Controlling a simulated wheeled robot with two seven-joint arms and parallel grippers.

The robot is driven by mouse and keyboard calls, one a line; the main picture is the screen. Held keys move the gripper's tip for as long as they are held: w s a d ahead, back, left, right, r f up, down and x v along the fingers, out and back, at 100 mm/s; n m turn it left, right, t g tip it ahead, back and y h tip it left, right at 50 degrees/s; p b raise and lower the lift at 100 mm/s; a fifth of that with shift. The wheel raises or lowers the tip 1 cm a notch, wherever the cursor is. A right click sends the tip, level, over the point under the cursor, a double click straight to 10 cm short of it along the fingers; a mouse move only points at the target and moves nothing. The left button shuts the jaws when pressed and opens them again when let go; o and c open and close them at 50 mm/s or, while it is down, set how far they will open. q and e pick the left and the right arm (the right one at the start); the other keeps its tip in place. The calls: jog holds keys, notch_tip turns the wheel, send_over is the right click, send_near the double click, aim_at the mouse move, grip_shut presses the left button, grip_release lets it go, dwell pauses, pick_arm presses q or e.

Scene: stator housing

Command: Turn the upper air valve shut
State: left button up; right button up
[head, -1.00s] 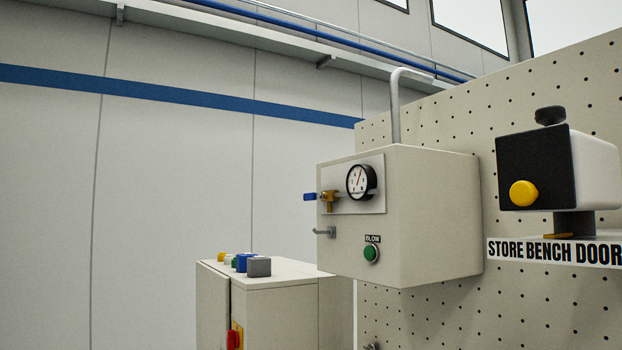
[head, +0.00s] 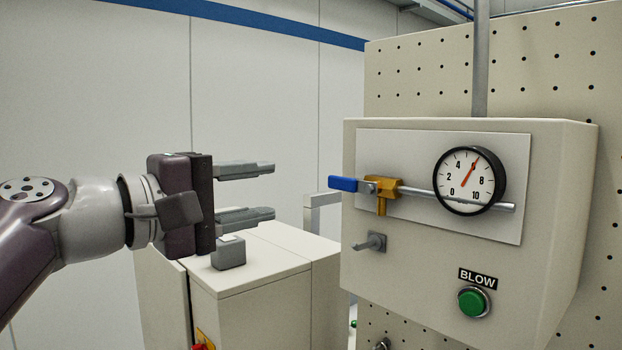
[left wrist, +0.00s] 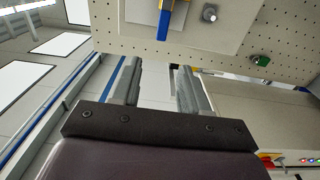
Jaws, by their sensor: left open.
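The air valve is a brass body (head: 382,187) on a horizontal pipe, with a blue lever (head: 345,184) pointing left, in line with the pipe. It sits on a pale plate at the upper left of a beige box's front. The lever also shows at the top of the left wrist view (left wrist: 164,22). My left gripper (head: 268,190) is open and empty, left of the lever and apart from it, its fingers pointing right. The left wrist view shows both fingers (left wrist: 158,85) spread with nothing between them. My right gripper is not in view.
A round gauge (head: 469,180) sits right of the valve, its needle between 4 and 8. A grey fitting (head: 371,243) juts out below the valve. A green BLOW button (head: 473,302) is lower right. A beige cabinet (head: 265,268) stands behind and below my left gripper.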

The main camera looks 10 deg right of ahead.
aim_at(339, 184)
pick_arm(q)
jog(key=s+d+r+p, duration=0.1)
jog(key=s+d+p, duration=0.15)
jog(key=d, duration=0.35)
jog(key=w+d+p, duration=0.1)
jog(key=w, duration=0.1)
jog(key=w+d+p, duration=0.1)
jog(key=w, duration=0.1)
jog(key=w+d+p, duration=0.1)
jog(key=w, duration=0.2)
jog(key=shift+d+f+p, duration=0.15)
jog(key=shift+f+p, duration=0.2)
jog(key=d, duration=0.2)
jog(key=shift+w+d+f+p, duration=0.1)
jog(key=shift+w+d+p, duration=0.05)
jog(key=shift+d+p, duration=0.15)
jog(key=shift+s, duration=0.3)
jog(key=shift+w+a, duration=0.15)
jog(key=shift+a, duration=0.05)
jog(key=c, duration=0.3)
jog(key=shift+w+a, duration=0.1)
jog(key=shift+w, duration=0.1)
jog(key=c, duration=0.5)
grip_shut()
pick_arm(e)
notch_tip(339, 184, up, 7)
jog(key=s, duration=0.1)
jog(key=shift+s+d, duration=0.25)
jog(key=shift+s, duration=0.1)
